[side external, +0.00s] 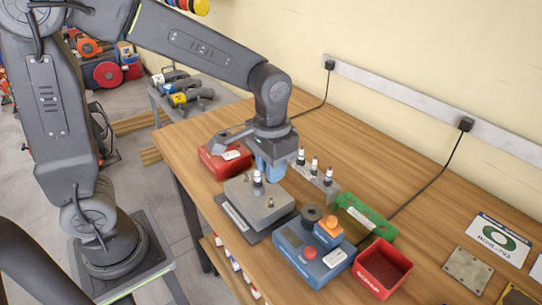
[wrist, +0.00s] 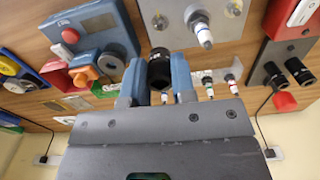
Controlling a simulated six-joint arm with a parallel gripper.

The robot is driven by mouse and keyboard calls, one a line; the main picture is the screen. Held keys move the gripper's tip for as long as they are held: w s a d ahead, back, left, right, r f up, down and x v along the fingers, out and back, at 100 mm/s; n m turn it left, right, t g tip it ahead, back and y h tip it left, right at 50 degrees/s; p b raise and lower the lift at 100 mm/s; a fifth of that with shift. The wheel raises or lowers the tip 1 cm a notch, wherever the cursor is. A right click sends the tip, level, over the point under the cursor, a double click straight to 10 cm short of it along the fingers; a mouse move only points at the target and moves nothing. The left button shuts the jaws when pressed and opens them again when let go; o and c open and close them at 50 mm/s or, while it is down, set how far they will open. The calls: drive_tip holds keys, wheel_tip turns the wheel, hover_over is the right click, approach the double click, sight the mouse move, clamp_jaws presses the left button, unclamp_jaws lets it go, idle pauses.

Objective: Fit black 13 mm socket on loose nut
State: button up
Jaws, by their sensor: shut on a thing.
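My gripper (wrist: 154,80) has its two blue fingers shut on a black socket (wrist: 160,66), seen in the wrist view. In the side view my gripper (side external: 271,172) is above the back of a grey block (side external: 283,206), and the socket cannot be made out there. Two small brass-coloured nuts or studs show on the block: a front one (side external: 270,203) and a rear one, partly hidden. They also show in the wrist view, one (wrist: 160,21) and another (wrist: 233,8). Which nut is loose cannot be told. A white-and-dark upright piece (side external: 257,181) stands between them.
A grey rack holds several white-tipped pieces (side external: 314,165) just right of my gripper. A blue box (side external: 300,256) with a red button, a green tray (side external: 366,214) and a red bin (side external: 381,270) stand right. A red box (side external: 219,160) is left. Two black sockets (wrist: 283,72) stand nearby.

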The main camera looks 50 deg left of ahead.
sight(271, 199)
drive_tip(key=shift+f, duration=3.35)
drive_tip(key=shift+f, duration=0.35)
drive_tip(key=o, duration=1)
drive_tip(key=shift+r, duration=3.55)
